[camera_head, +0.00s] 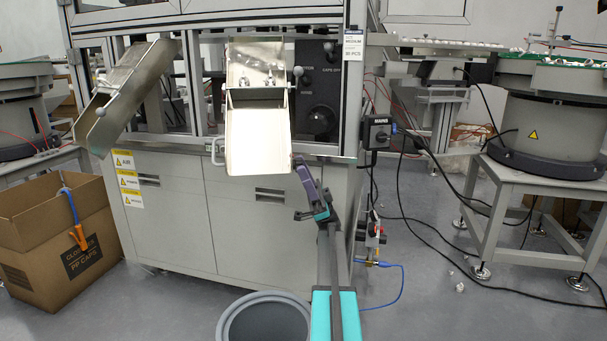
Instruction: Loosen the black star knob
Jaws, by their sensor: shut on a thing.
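My gripper (299,163) is at the end of my arm, by the lower right corner of the middle metal chute (258,140), in front of the cabinet's top edge. It is small and dark here. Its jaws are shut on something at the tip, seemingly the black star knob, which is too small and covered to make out. A larger round black knob (318,121) sits on the dark panel above and right of my gripper, apart from it.
A second chute (125,95) slopes down at the left. A grey bin (265,302) stands on the floor below. A cardboard box (55,240) is at the left. A dark control box (378,132) with cables is right of the frame post.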

